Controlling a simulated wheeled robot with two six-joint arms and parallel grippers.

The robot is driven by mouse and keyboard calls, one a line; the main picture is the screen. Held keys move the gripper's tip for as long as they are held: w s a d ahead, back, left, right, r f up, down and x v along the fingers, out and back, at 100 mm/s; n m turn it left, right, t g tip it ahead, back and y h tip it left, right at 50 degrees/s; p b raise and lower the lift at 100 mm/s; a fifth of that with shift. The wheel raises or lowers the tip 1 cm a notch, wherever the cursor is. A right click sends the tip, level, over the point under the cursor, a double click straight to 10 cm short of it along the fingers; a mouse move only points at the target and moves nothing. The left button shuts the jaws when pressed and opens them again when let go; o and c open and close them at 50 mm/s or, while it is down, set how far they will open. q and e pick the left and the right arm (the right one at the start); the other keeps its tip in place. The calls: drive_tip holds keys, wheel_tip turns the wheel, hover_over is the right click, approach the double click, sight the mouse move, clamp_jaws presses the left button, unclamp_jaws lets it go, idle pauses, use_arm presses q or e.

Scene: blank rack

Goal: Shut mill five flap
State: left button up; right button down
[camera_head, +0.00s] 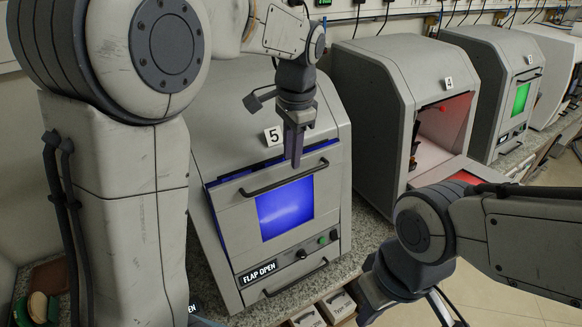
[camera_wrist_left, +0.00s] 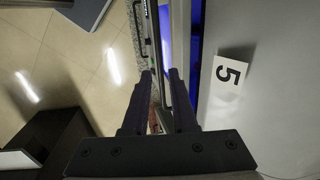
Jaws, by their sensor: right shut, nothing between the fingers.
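Mill five (camera_head: 335,110) is a grey box with a "5" label (camera_head: 273,135), also seen in the left wrist view (camera_wrist_left: 229,74). My left gripper (camera_head: 294,160) points down at the flap's upper edge, near the handle. Its fingers (camera_wrist_left: 160,73) are apart with nothing seen between them. My right gripper (camera_head: 442,308) is low at the right, partly cut off, empty and away from the mill.
Mill four (camera_head: 385,75) stands to the right with its flap down and a red-lit inside. A green-lit mill (camera_head: 490,75) is beyond it. Boxes (camera_head: 337,304) sit below the speckled counter (camera_head: 368,240). Open floor lies at the lower right.

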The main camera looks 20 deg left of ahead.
sight(291, 178)
use_arm(q)
drive_tip(key=shift+w+a+f+p, duration=0.1)
drive_tip(key=shift+f+p, duration=0.15)
drive_tip(key=shift+f, duration=1.1)
drive_tip(key=shift+w+a+f+p, duration=0.1)
drive_tip(key=shift+f+p, duration=0.15)
drive_tip(key=shift+f, duration=1.1)
clamp_jaws()
